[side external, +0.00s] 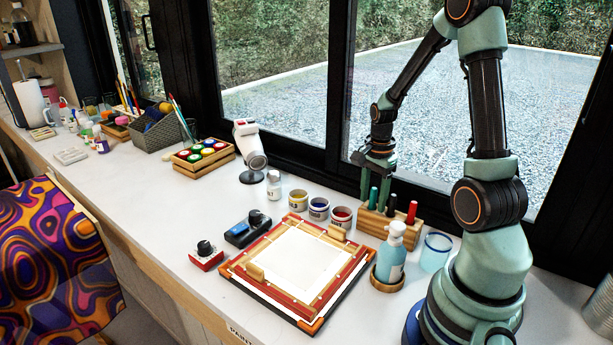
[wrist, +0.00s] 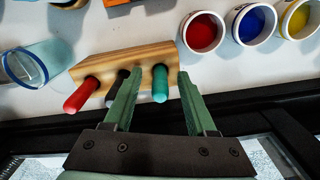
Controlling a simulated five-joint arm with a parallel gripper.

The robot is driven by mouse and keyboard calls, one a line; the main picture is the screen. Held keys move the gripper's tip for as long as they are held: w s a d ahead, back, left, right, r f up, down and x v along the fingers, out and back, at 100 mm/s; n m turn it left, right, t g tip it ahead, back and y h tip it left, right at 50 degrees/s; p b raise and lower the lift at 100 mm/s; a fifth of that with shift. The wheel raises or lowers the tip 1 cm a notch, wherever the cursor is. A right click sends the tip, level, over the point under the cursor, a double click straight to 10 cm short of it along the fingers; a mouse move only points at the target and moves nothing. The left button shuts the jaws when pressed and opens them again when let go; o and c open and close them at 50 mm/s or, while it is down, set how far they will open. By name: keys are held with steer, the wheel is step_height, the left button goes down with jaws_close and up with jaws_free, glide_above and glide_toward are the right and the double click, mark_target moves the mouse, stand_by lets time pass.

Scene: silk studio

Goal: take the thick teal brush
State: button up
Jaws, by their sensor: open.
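The thick teal brush (wrist: 160,83) stands in a wooden holder block (wrist: 105,62), its handle end pointing up toward my wrist camera. It also shows in the side view (side external: 373,196), in the holder (side external: 409,236). My gripper (wrist: 160,73) is open, with one finger on each side of the teal brush in the wrist view. The brush appears nearer the right finger there. In the side view my gripper (side external: 375,200) is at the holder's left end. A black brush (wrist: 122,75) is partly hidden by my left finger. A red brush (wrist: 82,95) stands farther left.
Paint pots in red (wrist: 202,32), blue (wrist: 250,24) and yellow (wrist: 299,19) stand close by. A glass (side external: 436,251) and a pump bottle (side external: 391,252) stand near the holder. The window frame (side external: 300,150) runs behind. A screen frame (side external: 262,290) lies in front.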

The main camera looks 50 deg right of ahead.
jaws_close()
steer(key=shift+r, duration=0.15)
step_height(320, 180, up, 20)
stand_by(0.5)
